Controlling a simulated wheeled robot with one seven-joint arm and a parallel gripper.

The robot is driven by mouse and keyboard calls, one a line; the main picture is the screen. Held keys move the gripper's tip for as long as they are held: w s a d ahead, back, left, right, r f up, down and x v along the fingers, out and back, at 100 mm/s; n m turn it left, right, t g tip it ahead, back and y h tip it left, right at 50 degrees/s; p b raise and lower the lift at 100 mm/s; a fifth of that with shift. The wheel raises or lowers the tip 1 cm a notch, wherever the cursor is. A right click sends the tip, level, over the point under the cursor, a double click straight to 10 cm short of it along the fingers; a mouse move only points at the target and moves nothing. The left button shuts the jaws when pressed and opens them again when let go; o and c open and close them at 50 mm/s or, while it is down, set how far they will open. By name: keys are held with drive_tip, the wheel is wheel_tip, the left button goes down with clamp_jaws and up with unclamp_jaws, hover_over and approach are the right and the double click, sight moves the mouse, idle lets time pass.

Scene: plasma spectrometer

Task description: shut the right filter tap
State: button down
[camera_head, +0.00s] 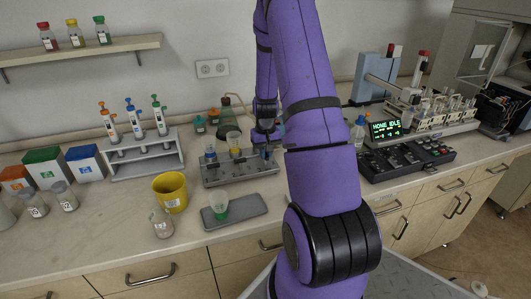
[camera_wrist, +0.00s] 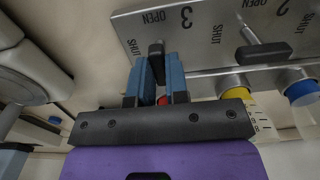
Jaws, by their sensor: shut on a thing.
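The steel filter manifold (camera_head: 240,171) stands on the bench in the head view, with its right end partly behind my arm. In the wrist view its plate (camera_wrist: 205,50) shows upside down, with the numbers 3 and 2 and OPEN and SHUT marks. The right filter tap's black handle (camera_wrist: 156,49) is by the 3, between the blue fingers of my gripper (camera_wrist: 158,73), which are shut on it. The handle runs roughly up and down the picture; its exact setting is partly hidden. My gripper also shows over the manifold's right end in the head view (camera_head: 265,136).
Tap 2's black handle (camera_wrist: 263,52) lies crosswise beside the held one. Yellow (camera_wrist: 233,97) and blue-topped (camera_wrist: 301,92) cups are at the manifold.

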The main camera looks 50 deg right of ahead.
drive_tip(key=m, duration=0.4)
drive_tip(key=shift+m, duration=0.4)
drive_tip(key=m, duration=0.4)
drive_tip(key=shift+m, duration=0.3)
drive_tip(key=m, duration=0.4)
drive_tip(key=shift+m, duration=2.4)
drive_tip(key=c, duration=1.1)
unclamp_jaws()
